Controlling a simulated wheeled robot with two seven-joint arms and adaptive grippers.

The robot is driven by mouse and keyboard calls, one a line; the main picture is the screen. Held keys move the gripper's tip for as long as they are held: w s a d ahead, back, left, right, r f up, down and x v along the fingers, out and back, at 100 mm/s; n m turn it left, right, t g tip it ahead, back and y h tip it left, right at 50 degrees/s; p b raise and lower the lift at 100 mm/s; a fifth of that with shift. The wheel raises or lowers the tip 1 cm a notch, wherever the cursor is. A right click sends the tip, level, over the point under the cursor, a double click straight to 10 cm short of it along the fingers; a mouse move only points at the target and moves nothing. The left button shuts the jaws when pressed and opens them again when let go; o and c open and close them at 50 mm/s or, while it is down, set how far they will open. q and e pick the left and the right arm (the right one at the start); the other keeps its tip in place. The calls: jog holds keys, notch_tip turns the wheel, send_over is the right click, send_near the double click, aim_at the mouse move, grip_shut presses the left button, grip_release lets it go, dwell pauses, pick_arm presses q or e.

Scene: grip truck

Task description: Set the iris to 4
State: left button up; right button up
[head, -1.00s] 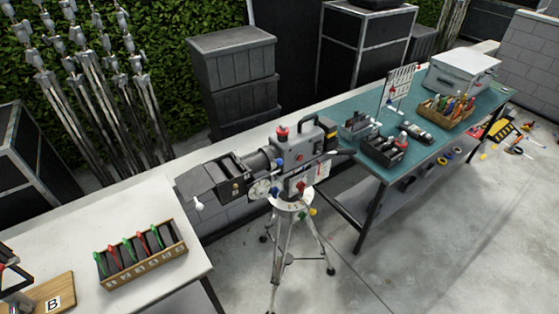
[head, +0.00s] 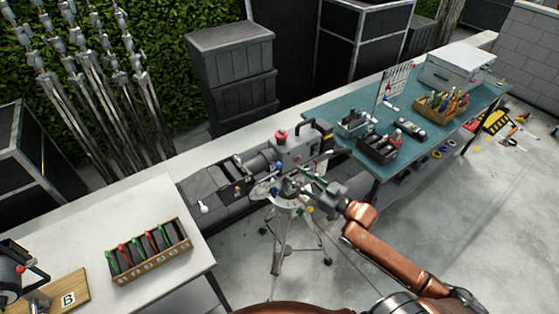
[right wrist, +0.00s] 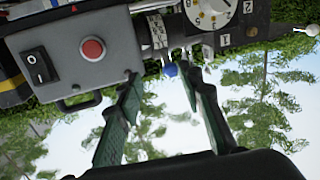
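The grey film camera (head: 294,149) stands on a tripod, its lens and black matte box (head: 212,182) pointing left. My right gripper (head: 283,184) is at the camera's near side, by the lens, and hides part of it. In the right wrist view the camera appears upside down. My right gripper's green fingers (right wrist: 161,78) are open, with a small blue knob (right wrist: 170,69) near and between their tips; contact cannot be told. The iris setting is not readable. My left gripper is not in view.
A red button (right wrist: 92,49) and black rocker switch (right wrist: 40,66) sit on the camera side. A green-topped workbench (head: 335,112) with tools stands behind right. A white table (head: 95,225) at left holds a box of coloured-handled items (head: 149,277). Tripod legs (head: 280,243) stand below.

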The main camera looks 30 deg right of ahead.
aim_at(281, 166)
jog(key=shift+y, duration=0.3)
jog(key=w+a, duration=0.1)
jog(key=w, duration=0.1)
jog(key=w+a+r+p, duration=0.1)
jog(key=w, duration=0.1)
jog(key=w+a, duration=0.1)
jog(key=w, duration=0.1)
jog(key=shift+w+a+r+p, duration=0.15)
jog(key=shift+a+r+p, duration=0.15)
jog(key=shift+r, duration=0.1)
jog(key=shift+w+a+f, duration=0.1)
jog(key=shift+w+a, duration=0.05)
jog(key=shift+w, duration=0.4)
jog(key=shift+c, duration=0.6)
grip_shut()
